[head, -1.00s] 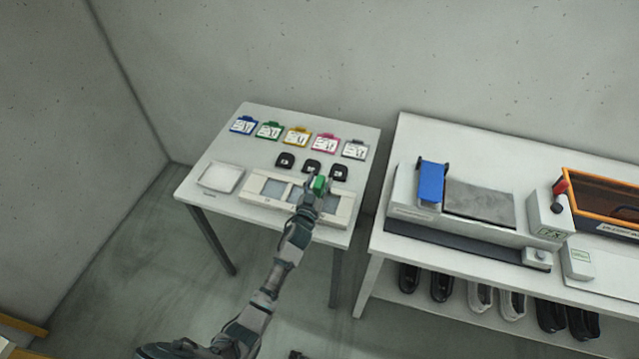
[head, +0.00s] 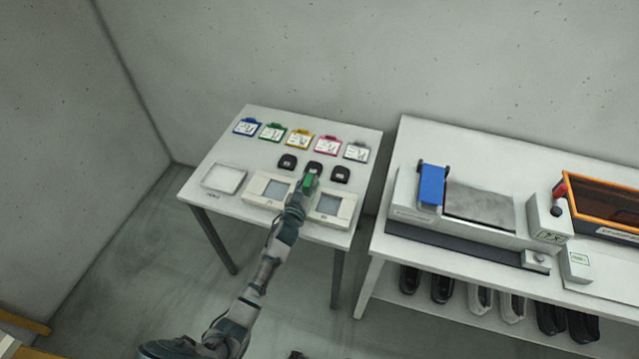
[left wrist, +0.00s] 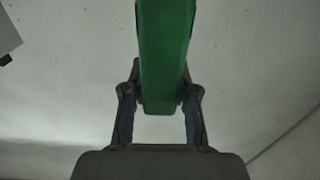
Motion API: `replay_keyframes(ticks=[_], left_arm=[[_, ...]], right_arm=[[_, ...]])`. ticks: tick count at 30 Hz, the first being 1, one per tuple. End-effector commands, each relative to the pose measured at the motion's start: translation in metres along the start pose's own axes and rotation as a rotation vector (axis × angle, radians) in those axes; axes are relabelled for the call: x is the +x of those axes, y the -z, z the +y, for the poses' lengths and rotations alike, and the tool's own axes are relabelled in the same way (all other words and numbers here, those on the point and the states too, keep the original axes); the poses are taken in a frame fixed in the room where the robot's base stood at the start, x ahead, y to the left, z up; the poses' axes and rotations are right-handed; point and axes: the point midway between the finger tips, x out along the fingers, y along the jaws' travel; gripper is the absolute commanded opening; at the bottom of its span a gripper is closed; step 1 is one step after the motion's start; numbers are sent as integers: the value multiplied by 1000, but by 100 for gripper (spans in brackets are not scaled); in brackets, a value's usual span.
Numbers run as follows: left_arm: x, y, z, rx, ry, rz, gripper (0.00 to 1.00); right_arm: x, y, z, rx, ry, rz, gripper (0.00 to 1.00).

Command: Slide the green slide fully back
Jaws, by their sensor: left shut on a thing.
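The green slide (head: 309,181) is a small green block at the tip of my left gripper (head: 306,187), over the white panel with grey windows (head: 257,199). In the left wrist view the green slide (left wrist: 165,50) is a long green bar standing between the two fingers of my left gripper (left wrist: 160,98). The gripper is shut on it. The gripper and wrist hide the middle of the panel, and I cannot tell whether the slide touches it. My right gripper is not in view.
Black tagged pieces (head: 288,161) lie just behind the panel. Cards with coloured clips (head: 299,140) line the table's back. A white tray (head: 224,179) is at left. A second table with a blue-topped machine (head: 431,185) stands at right.

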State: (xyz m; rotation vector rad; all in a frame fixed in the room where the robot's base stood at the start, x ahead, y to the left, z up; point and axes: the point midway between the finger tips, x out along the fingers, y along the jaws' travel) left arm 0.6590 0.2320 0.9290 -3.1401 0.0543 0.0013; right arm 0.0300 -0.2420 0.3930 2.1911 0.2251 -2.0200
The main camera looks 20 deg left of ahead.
Motion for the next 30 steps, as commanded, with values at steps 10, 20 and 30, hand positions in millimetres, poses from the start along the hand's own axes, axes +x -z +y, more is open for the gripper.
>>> replay_keyframes(ticks=[10,20,30], left_arm=[[0,1,-112,8,5,-2,0],[0,-1,-187,4,3,-2,0],[0,-1,-211,0,3,-3,0]], right_arm=[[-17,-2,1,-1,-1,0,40],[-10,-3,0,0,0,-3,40],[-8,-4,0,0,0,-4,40]])
